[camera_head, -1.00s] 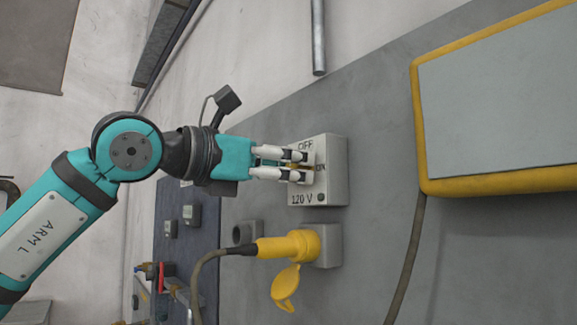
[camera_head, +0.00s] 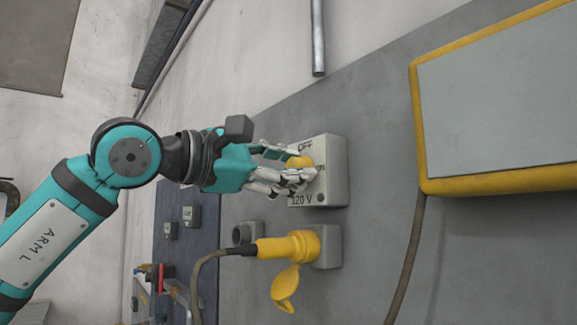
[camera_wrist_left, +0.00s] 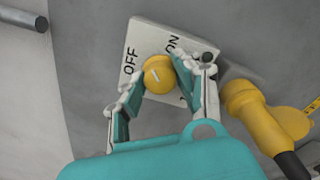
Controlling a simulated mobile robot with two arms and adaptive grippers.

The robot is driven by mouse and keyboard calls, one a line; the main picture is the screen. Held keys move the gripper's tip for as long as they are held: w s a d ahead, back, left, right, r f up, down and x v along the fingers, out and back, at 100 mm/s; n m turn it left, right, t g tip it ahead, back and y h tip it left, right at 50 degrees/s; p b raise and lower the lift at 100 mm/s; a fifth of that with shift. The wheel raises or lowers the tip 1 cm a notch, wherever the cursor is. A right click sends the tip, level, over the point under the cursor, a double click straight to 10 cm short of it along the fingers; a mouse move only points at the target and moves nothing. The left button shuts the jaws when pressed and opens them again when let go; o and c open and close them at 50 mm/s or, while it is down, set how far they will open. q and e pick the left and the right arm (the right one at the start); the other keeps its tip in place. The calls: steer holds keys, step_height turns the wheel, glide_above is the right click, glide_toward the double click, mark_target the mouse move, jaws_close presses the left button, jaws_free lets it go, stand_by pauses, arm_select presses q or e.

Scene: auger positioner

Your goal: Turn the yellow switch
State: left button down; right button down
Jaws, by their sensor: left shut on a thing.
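The yellow switch (camera_head: 299,162) is a round knob on a light grey box (camera_head: 334,172) marked OFF, ON and 120 V. My left gripper (camera_head: 295,166) is at the knob, with its fingers on either side of it and shut on it. The fingers partly cover the box's lettering. My right gripper is not in view.
A yellow plug (camera_head: 288,247) with a cable and a hanging yellow cap (camera_head: 286,288) sits in a socket just below the box. A large yellow-framed panel (camera_head: 500,110) stands to the right, with a cable. A metal pipe (camera_head: 318,40) is above.

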arm_select(q)
steer(key=m+p, duration=0.1)
steer(key=m, duration=0.4)
steer(key=shift+m, duration=0.3)
steer(key=shift+m+p, duration=0.35)
steer(key=shift+m, duration=1.25)
steer(key=shift+f, duration=0.1)
steer(key=c, duration=0.9)
jaws_free()
steer(key=shift+c, duration=0.2)
steer(key=shift+a, duration=0.1)
steer(key=v, duration=1.1)
steer(key=shift+s+a, duration=0.2)
steer(key=shift+a, duration=0.15)
